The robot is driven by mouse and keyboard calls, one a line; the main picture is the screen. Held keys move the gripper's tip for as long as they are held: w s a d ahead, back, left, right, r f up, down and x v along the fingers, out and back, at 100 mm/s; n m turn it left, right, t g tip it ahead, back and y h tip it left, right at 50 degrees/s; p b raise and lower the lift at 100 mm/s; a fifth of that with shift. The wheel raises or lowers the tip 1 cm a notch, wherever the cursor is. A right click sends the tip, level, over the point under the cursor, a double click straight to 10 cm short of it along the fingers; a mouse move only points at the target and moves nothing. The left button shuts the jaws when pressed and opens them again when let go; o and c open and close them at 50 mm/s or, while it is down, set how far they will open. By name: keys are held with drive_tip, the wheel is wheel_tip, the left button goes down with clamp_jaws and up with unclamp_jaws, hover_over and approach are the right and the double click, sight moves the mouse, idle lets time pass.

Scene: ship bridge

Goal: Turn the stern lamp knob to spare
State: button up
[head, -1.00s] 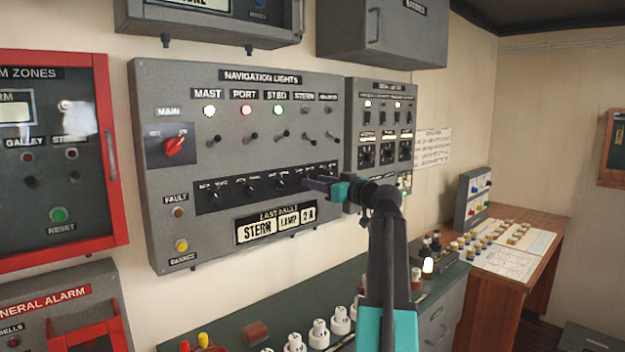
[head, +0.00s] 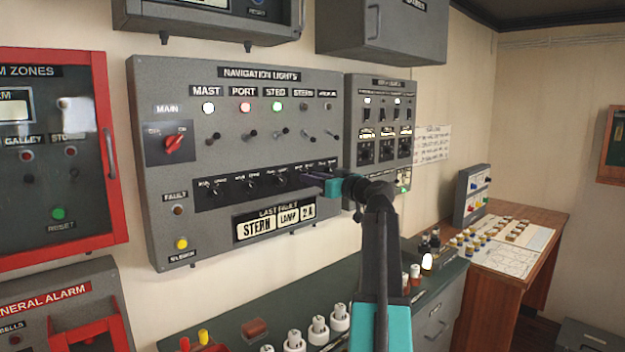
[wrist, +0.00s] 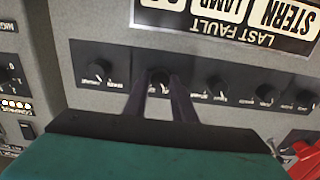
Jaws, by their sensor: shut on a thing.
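The grey navigation lights panel (head: 290,75) hangs on the wall. Its lower black strip has a row of small black knobs. The stern lamp knob (wrist: 158,77), fourth from the left in the head view, is between my gripper's fingertips (wrist: 160,84). My gripper (head: 310,177) is shut on this knob, coming from the right in the head view. The fingers partly cover the knob, so its pointer direction cannot be read. The stern indicator (head: 304,106) is dark, while the mast, port and stbd lamps glow. The last fault display (head: 275,222) reads stern lamp 2 A.
A second switch panel (head: 383,130) adjoins on the right. Below, a dark green counter (head: 235,325) carries several white lamp pieces. A red-framed alarm box (head: 112,150) is at left. The neighbouring knob (wrist: 215,86) is close beside my fingers.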

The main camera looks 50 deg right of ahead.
drive_tip(key=shift+m, duration=0.6)
drive_tip(key=shift+m+p, duration=0.7)
drive_tip(key=shift+m, duration=5.7)
drive_tip(key=o, duration=1)
drive_tip(key=shift+o, duration=0.2)
drive_tip(key=shift+s, duration=0.1)
